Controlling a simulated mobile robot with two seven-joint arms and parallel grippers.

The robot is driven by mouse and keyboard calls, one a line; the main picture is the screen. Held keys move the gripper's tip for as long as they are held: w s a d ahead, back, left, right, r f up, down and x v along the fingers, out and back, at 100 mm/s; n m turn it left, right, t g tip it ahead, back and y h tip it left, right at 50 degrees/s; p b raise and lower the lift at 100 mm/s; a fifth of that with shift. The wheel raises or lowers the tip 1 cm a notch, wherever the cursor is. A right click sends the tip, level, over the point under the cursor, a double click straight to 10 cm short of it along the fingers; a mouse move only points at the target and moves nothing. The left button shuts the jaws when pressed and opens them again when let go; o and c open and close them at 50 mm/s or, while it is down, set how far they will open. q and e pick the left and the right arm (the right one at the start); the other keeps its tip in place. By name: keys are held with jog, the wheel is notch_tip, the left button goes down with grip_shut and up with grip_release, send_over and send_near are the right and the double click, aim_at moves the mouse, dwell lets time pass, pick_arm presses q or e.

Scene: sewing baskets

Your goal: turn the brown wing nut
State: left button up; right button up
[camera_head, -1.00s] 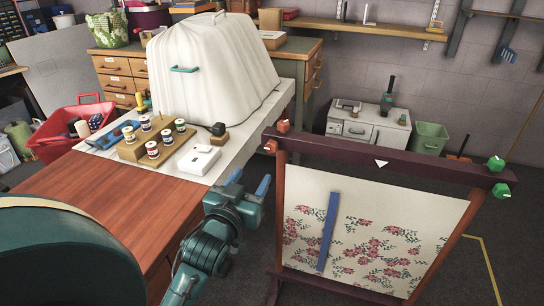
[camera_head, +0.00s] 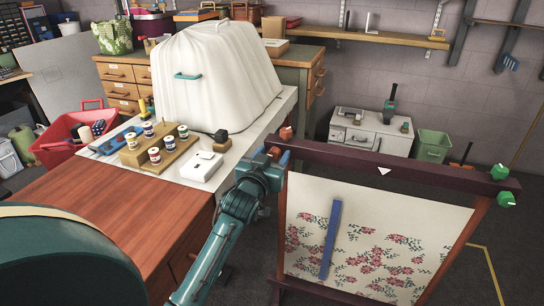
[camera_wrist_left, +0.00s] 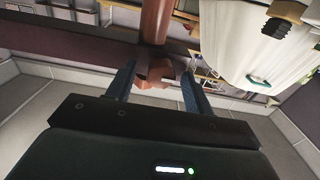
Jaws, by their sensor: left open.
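An orange-brown wing nut (camera_head: 286,133) sticks up at the left end of the frame's dark top bar. My left gripper (camera_head: 272,154) is at that same end, just below and left of this nut. In the left wrist view, a brown wing nut (camera_wrist_left: 150,77) shows between the two blue fingers of my left gripper (camera_wrist_left: 157,78). The fingers are apart, one on each side of it; contact cannot be told. In the head view the gripper covers the lower part of this bar end. My right gripper is not in view.
The embroidery frame (camera_head: 430,172) holds flowered cloth with a blue strip. Green wing nuts (camera_head: 500,172) sit at its right end. A wooden table (camera_head: 110,215) and a thread rack (camera_head: 165,155) stand left of my arm. A white box (camera_head: 202,166) lies nearby.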

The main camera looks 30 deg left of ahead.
pick_arm(q)
jog(key=c, duration=1)
